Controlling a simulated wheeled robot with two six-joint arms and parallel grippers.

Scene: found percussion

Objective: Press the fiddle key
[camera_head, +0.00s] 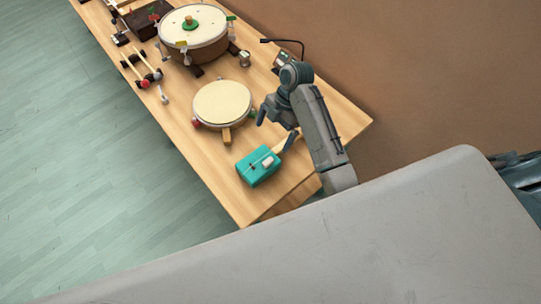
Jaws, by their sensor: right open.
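A teal box (255,169) sits near the front end of the wooden table, with a small white block or key (268,162) on its top. I cannot tell for sure whether this is the fiddle key. My right gripper (276,131) is open above the table, pointing down, just behind the teal box and right of the small drum. Its fingers look apart from the box. A light wooden strip beside the box is partly covered by a finger. My left gripper is not in view.
A small round drum (222,104) stands left of my right gripper. A large drum (193,29) stands farther back. Mallets (146,75) lie along the left edge. A dark box (147,17) is at the far end. A brown wall (430,90) borders the table's right side.

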